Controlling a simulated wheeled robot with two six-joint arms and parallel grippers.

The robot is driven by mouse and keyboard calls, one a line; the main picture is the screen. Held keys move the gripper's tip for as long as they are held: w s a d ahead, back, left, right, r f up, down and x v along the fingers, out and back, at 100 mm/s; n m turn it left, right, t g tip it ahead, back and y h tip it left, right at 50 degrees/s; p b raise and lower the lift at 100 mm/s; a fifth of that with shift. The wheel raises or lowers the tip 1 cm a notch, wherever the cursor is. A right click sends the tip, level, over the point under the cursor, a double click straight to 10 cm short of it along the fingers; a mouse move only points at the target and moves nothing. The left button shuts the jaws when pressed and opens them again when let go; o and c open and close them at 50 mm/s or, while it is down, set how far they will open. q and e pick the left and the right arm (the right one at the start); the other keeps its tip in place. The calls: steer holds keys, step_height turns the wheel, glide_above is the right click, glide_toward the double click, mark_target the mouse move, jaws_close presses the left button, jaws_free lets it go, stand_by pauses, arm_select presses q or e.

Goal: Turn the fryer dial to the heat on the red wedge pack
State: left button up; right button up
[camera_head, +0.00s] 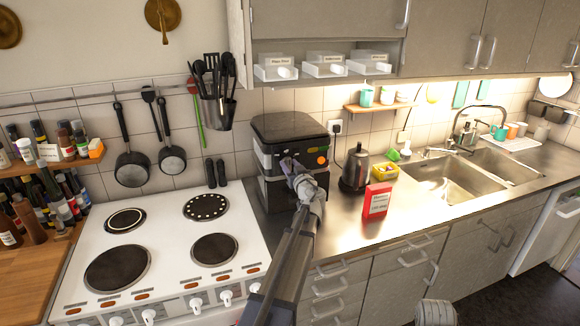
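The fryer (290,127) is a black box-shaped appliance with a grey front panel, standing on the steel counter right of the cooker. An orange round spot (321,160) and small light marks show on its panel. My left gripper (289,166) is at the panel's front, left of the orange spot. It covers part of the panel, and I cannot make out the dial or whether the fingers touch it. The finger gap is too small to judge. The red wedge pack (377,199) stands upright on the counter to the right; its white label is too small to read.
A dark kettle (355,168) and a yellow tub (385,172) stand behind the red pack. The white cooker (165,245) with several hotplates is on the left. The sink (448,180) is at the right. Counter around the pack is clear.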

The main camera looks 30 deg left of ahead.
arm_select(q)
jaws_close()
steer(key=shift+m, duration=0.3)
steer(key=m, duration=0.5)
steer(key=shift+w+d+m, duration=0.1)
steer(key=shift+m, duration=0.2)
steer(key=shift+w+f+m, duration=0.1)
steer(key=shift+f+m, duration=0.05)
steer(key=shift+m, duration=2.65)
steer(key=shift+o, duration=1.5)
jaws_free()
steer(key=shift+d, duration=0.1)
